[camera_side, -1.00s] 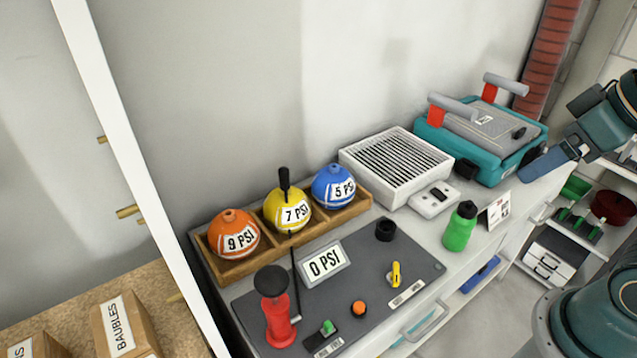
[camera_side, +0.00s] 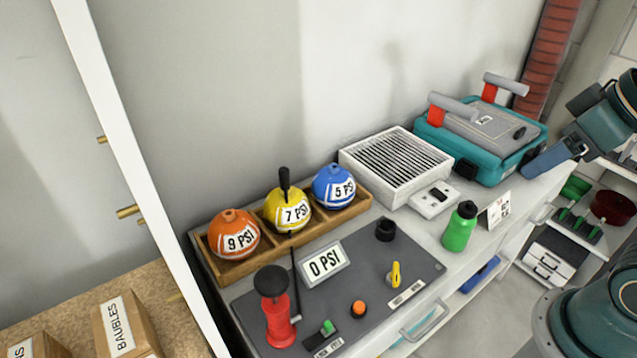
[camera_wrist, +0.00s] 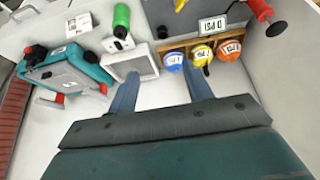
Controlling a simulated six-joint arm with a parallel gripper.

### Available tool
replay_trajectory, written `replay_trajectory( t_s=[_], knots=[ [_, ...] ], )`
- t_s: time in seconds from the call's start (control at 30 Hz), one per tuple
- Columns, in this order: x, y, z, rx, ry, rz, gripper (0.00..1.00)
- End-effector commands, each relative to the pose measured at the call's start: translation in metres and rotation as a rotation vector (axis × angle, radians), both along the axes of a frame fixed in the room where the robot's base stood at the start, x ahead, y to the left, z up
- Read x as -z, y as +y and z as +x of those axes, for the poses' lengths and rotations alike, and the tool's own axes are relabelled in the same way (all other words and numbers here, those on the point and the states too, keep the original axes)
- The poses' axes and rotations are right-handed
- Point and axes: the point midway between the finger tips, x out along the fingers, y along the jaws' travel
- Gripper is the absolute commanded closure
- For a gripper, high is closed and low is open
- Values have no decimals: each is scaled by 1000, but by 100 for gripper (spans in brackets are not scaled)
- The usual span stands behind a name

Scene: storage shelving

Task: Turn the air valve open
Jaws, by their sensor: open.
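A small yellow lever (camera_side: 396,275), likely the air valve, stands on the dark grey panel (camera_side: 372,252) on the bench. The label beside it is too small to read. In the wrist view a yellow piece (camera_wrist: 180,4) shows at the top edge on the panel. A sign (camera_side: 325,262) on the panel reads 0 PSI. My gripper (camera_wrist: 162,88) is open, with nothing between its two fingers. They point toward the bench, apart from the lever. In the side view my arm is at the right edge, far from the panel.
Orange, yellow and blue balls marked 9, 7 and 5 PSI sit in a wooden tray (camera_side: 262,262). A green bottle (camera_side: 459,230), white vented box (camera_side: 397,172) and teal machine (camera_side: 485,140) stand rightward.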

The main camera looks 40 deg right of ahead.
Motion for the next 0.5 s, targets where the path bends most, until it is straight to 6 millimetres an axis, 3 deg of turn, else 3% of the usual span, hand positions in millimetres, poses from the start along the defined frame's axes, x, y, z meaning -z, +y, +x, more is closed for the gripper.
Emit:
replay_trajectory(
  t_s=[0.1, 0.5],
  knots=[
    [0, 1, 3, 7, 12, 7, 66],
    [11, 10, 44, 110, 152, 93, 66]
  ],
)
